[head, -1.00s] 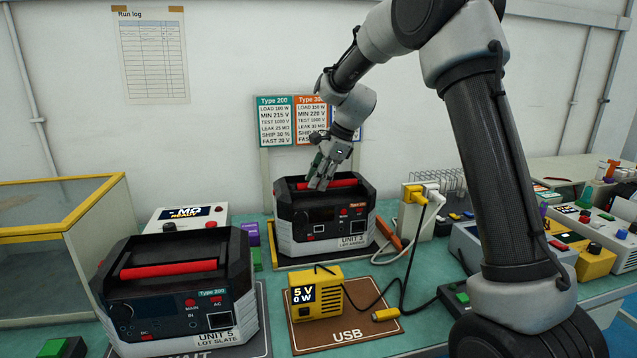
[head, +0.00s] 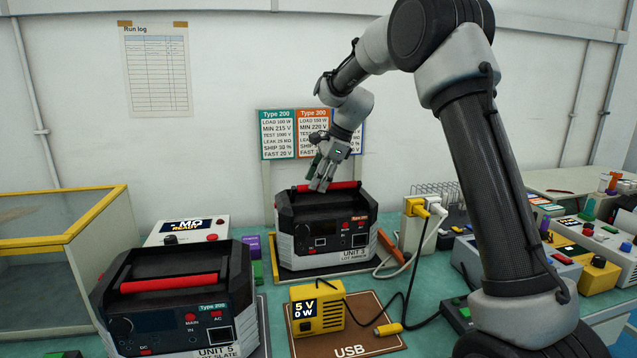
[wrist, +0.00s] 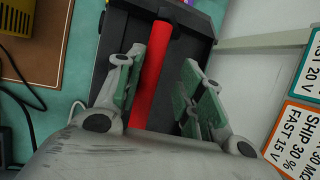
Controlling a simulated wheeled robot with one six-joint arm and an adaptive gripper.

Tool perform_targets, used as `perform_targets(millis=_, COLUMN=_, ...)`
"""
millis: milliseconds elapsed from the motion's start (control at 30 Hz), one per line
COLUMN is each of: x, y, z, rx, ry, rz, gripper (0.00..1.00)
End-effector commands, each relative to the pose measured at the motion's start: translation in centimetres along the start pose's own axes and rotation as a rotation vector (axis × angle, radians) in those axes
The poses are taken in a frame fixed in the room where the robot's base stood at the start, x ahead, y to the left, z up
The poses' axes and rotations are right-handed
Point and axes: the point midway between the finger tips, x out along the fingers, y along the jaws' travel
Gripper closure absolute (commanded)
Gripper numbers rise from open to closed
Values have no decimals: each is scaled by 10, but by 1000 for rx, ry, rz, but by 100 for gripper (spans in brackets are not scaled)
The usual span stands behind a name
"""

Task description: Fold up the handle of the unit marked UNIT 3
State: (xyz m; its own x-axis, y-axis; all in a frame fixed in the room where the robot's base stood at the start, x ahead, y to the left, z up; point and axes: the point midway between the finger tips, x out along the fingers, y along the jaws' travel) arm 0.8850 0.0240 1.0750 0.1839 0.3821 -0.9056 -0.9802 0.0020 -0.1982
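The unit marked UNIT 3 (head: 322,222) is a black and light grey box at the back of the bench, below the Type signs. Its red handle (head: 345,185) runs along the unit's top and also shows in the wrist view (wrist: 152,75). My gripper (head: 322,184) is over the handle near its middle, pointing down. In the wrist view the two green-padded fingers (wrist: 160,92) stand apart, one on each side of the red bar. The left finger is close to the bar or touching it; a gap shows on the right.
UNIT 5 (head: 180,318), with a red handle, stands at front left. A yellow USB meter (head: 318,310) sits on a brown mat in front of UNIT 3. A white and yellow plug block (head: 418,218) with cables stands right. A yellow-edged case (head: 60,235) is far left.

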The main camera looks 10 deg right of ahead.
Motion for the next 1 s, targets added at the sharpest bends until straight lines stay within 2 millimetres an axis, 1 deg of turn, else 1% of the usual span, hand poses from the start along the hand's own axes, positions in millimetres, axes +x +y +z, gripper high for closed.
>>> perform_targets(millis=33, x=0, y=-3, z=0, rx=0, ry=0, rz=-1, gripper=67)
perform_targets(millis=167, x=-1, y=-10, z=0, rx=1, ry=0, rz=1, gripper=73)
perform_targets(millis=333, x=-1, y=-14, z=0, rx=1, ry=0, rz=0, gripper=85)
perform_targets(millis=533, x=0, y=-25, z=0, rx=1, ry=0, rz=2, gripper=85)
perform_targets(millis=733, x=0, y=-25, z=0, rx=1, ry=0, rz=2, gripper=85)
perform_targets(millis=800, x=0, y=-25, z=0, rx=1, ry=0, rz=2, gripper=70)
perform_targets(millis=867, x=0, y=-25, z=0, rx=1, ry=0, rz=2, gripper=59)
perform_targets(millis=900, x=0, y=-25, z=0, rx=1, ry=0, rz=2, gripper=55)
perform_targets(millis=1000, x=0, y=-25, z=0, rx=1, ry=0, rz=2, gripper=55)
